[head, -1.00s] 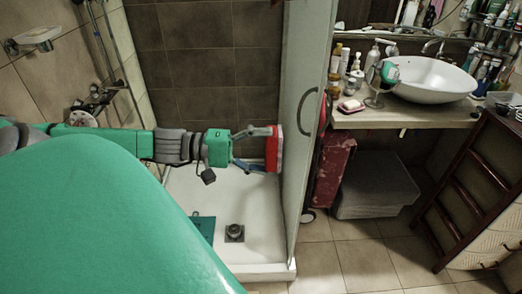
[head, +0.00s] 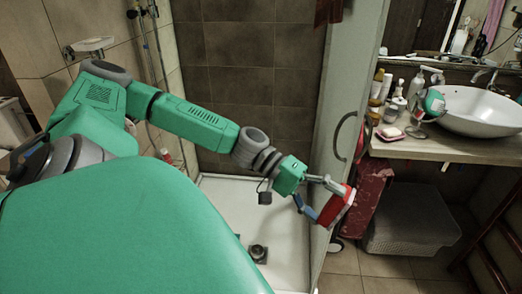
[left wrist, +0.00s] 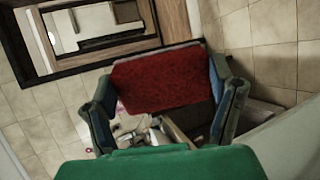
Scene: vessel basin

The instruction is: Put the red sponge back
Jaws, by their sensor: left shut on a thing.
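The red sponge (head: 338,207), with a pale side, is held tilted between the fingers of my left gripper (head: 327,202). In the head view it overlaps the lower edge of the glass shower door, in front of the red case; the exact gap to them cannot be told. In the left wrist view the sponge's broad red face (left wrist: 160,80) fills the space between the two fingers of my left gripper (left wrist: 162,88). The gripper is shut on it. My right gripper is not in view.
The glass door (head: 330,120) with its curved handle (head: 346,136) stands close to the gripper. The white shower tray (head: 225,205) has a drain (head: 257,253). A counter (head: 445,149) holds a basin (head: 482,112), bottles and pink soap (head: 390,132). A grey bin (head: 408,220) stands below.

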